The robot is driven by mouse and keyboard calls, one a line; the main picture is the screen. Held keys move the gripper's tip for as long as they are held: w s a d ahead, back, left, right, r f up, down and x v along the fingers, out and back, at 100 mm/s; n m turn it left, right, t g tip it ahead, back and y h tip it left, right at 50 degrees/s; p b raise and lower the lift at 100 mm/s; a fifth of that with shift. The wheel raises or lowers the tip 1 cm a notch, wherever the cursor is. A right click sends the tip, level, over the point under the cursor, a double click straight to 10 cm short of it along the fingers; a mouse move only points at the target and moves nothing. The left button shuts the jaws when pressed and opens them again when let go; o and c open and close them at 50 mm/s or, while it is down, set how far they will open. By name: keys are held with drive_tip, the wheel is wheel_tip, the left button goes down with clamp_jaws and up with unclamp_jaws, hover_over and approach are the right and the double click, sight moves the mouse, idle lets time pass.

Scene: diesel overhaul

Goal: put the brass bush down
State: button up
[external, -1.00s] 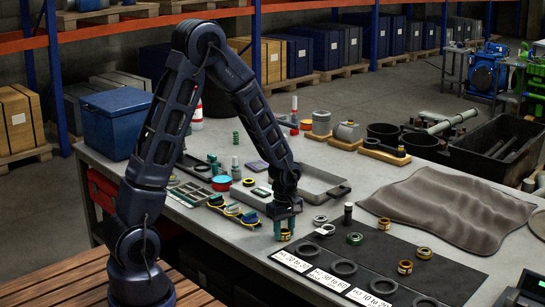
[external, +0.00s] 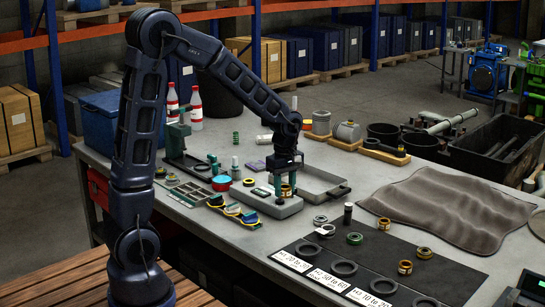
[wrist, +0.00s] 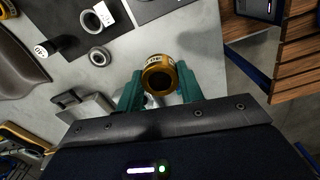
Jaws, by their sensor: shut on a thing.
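The brass bush (external: 286,191) is held between the teal fingers of my gripper (external: 281,188). In the wrist view the bush (wrist: 158,62) sits upright between the fingertips with its dark bore toward the camera, and a pale printed tag shows on its rim. My gripper is shut on it, just over a grey flat device (external: 285,209) on the bench. I cannot tell whether the bush touches the device. A black mat (external: 300,251) with white labels and dark rings lies at the front right.
Other brass rings (external: 405,267), a green ring (external: 354,238) and a grey ring (external: 320,221) stand on or beside the mat. A shallow grey tray (external: 325,184) is behind my gripper. A brown cloth (external: 440,215) covers the right bench.

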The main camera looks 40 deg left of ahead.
wheel_tip(320, 180, up, 4)
drive_tip(key=shift+f, duration=0.15)
drive_tip(key=shift+w+r, duration=0.2)
drive_tip(key=shift+r, duration=0.05)
drive_tip(key=w+a+r+n, duration=0.1)
drive_tip(key=w+a, duration=0.2)
drive_tip(key=w, duration=0.5)
drive_tip(key=w+a+r, duration=0.1)
drive_tip(key=w+a, duration=0.2)
drive_tip(key=w, duration=0.5)
drive_tip(key=n, duration=0.1)
hover_over(312, 190)
drive_tip(key=f, duration=0.1)
wheel_tip(312, 190, down, 20)
drive_tip(key=shift+f, duration=0.1)
drive_tip(key=o, duration=1.1)
drive_tip(key=shift+f, duration=0.1)
drive_tip(key=shift+o, duration=0.2)
